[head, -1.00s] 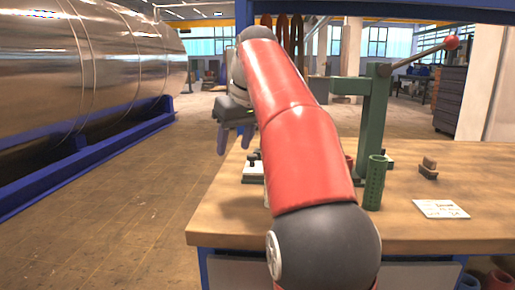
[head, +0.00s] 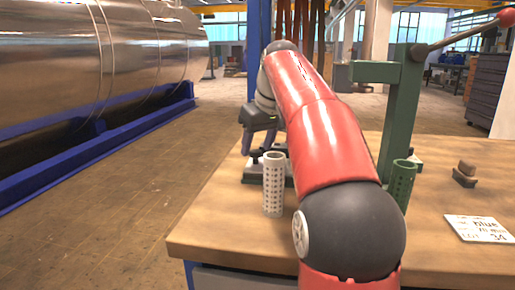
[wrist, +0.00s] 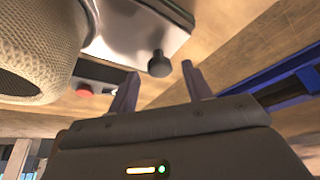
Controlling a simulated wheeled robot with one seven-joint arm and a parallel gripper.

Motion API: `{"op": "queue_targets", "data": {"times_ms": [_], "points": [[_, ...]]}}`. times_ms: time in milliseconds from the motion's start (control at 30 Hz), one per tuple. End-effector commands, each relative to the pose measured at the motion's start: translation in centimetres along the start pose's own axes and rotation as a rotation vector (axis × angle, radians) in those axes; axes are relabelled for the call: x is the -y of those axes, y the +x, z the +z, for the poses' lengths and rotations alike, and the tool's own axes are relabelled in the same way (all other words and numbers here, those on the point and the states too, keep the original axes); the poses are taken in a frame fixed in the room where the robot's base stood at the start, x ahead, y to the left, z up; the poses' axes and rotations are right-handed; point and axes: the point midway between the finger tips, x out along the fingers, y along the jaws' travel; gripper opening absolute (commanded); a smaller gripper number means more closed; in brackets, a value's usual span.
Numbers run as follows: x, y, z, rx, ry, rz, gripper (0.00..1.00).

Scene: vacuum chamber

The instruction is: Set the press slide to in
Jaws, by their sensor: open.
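The green press (head: 402,110), with a red-balled lever, stands on the wooden bench, partly behind my arm. In the wrist view a shiny metal plate (wrist: 135,35) with a black knob (wrist: 160,64) appears to be the press slide; how far in it sits I cannot tell. My gripper (wrist: 158,85) is open, with its fingers on either side of the knob's line and the knob just beyond them, not gripped. In the head view my gripper (head: 260,142) points down over the bench's left edge, near a low dark-and-white base (head: 252,176), partly hidden.
A pale perforated cylinder (head: 273,185) stands close to my gripper. A red button (wrist: 83,90) shows in the wrist view. Floor left of the bench is clear.

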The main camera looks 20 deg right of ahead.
Motion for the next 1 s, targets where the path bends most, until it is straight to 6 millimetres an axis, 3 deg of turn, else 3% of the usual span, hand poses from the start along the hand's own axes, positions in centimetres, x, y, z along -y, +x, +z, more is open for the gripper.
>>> {"op": "queue_targets", "data": {"times_ms": [100,400,767,1000], "points": [[0.03,0.94,0.03,0.000,0.000,0.000,0.50],[0.02,1.10,-0.01,0.000,0.000,0.000,0.50],[0.02,1.08,0.00,0.000,0.000,-0.001,0.03],[-0.17,0.95,0.53,0.000,0.001,0.001,0.00]]}}
